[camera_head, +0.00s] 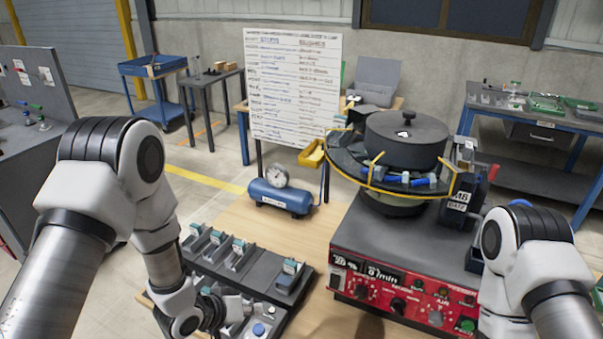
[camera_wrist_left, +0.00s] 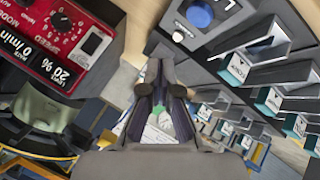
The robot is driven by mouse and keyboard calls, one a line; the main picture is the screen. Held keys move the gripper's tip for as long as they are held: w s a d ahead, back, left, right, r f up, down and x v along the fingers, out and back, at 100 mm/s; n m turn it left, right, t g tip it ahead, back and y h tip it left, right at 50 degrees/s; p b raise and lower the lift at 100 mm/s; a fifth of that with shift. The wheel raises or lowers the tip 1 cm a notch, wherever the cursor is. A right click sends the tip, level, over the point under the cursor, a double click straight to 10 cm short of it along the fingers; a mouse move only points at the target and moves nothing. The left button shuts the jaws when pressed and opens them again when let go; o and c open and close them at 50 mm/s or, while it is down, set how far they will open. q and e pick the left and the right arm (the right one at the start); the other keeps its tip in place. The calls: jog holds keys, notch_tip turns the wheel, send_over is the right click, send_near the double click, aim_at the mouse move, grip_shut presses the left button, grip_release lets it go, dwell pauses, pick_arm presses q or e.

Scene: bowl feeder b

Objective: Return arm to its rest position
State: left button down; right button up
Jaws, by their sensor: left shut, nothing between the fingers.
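My left arm comes in from the left in the head view and bends down to the table. My left gripper (camera_head: 228,308) is low over the front of the dark rack (camera_head: 262,290), partly hidden by its own wrist. In the left wrist view its two dark fingers (camera_wrist_left: 165,85) are together with nothing between them. The rack holds several grey holders with teal-marked labels, which show at the right of the wrist view (camera_wrist_left: 268,100). My right arm shows at the right edge of the head view, but its gripper is out of sight.
A bowl feeder (camera_head: 405,140) stands right of the middle, above a red control box (camera_head: 400,300). A blue air tank with a gauge (camera_head: 280,195) sits at the table's back, near a whiteboard (camera_head: 293,85). Bare wooden table (camera_head: 290,240) lies between rack and feeder.

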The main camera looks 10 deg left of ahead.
pick_arm(q)
jog(key=shift+n+g, duration=0.3)
jog(key=shift+g, duration=0.4)
jog(key=s+f, duration=0.5)
jog(key=shift+a+f, duration=0.2)
jog(key=shift+f, duration=0.15)
jog(key=s+a+f+g+y, duration=0.2)
jog(key=s+a, duration=0.1)
jog(key=s, duration=0.4)
jog(key=s+a+f+m+g+y, duration=0.1)
jog(key=s+a+f+g, duration=0.1)
jog(key=s, duration=0.5)
jog(key=s+a+f+g+y, duration=0.1)
jog(key=s+a+f+y, duration=0.1)
jog(key=s, duration=0.5)
jog(key=shift+s+a+f+m+g+y+b, duration=0.3)
jog(key=shift+a+f+g+b, duration=0.1)
jog(key=shift+a+f, duration=0.5)
jog(key=shift+r, duration=0.1)
